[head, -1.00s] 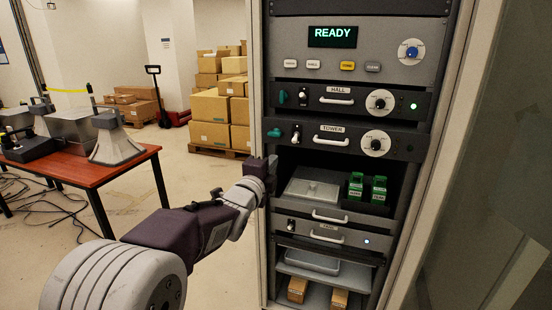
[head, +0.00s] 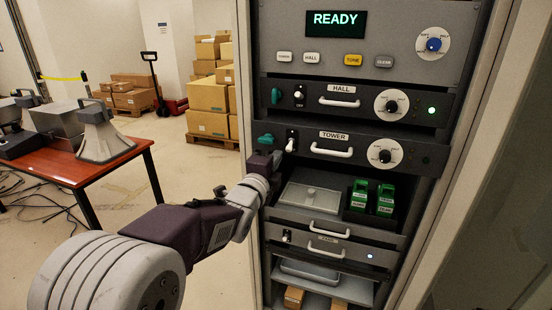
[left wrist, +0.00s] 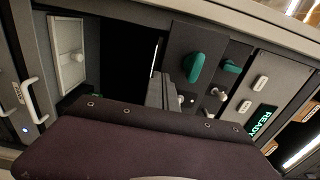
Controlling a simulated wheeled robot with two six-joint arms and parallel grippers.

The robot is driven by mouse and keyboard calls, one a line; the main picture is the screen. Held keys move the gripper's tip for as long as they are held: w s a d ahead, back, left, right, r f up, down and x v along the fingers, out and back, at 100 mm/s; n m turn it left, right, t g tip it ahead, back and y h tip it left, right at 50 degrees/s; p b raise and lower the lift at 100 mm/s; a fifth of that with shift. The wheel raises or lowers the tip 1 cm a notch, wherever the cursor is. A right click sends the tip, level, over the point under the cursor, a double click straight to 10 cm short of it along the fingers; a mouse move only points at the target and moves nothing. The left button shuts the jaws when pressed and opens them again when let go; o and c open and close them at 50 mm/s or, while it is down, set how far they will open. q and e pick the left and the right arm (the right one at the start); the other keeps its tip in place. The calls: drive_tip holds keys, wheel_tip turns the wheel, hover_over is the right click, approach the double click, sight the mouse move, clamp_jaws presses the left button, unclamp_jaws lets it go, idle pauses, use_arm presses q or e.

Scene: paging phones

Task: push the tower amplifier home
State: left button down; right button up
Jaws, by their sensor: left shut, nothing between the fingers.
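The tower amplifier (head: 350,153) is the dark unit labelled TOWER, below the HALL unit in the rack. Its front stands slightly forward of the HALL unit's front. It has a teal catch (head: 265,139) at the left, a white switch lever (head: 292,145), a white handle and a round dial. No lamp shows lit on it. My left gripper (head: 264,160) is shut and empty beside the tower amplifier's left end, just below the catch; contact cannot be told. In the left wrist view the fingers (left wrist: 172,92) show beside the teal catch (left wrist: 195,67). My right gripper is out of view.
The HALL unit (head: 365,102) has a green lamp lit. A panel above (head: 336,24) reads READY. Below the tower amplifier are a shelf with green packs (head: 372,197) and a lower unit with a handle (head: 326,248). A red table (head: 90,168) stands at the left.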

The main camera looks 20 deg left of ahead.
use_arm(q)
drive_tip(key=w+b, duration=0.1)
drive_tip(key=w, duration=0.7)
drive_tip(key=shift+f, duration=0.1)
drive_tip(key=shift+s+r, duration=0.15)
drive_tip(key=shift+r, duration=0.15)
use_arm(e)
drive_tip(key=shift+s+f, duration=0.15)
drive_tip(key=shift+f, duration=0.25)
use_arm(q)
drive_tip(key=shift+f, duration=0.1)
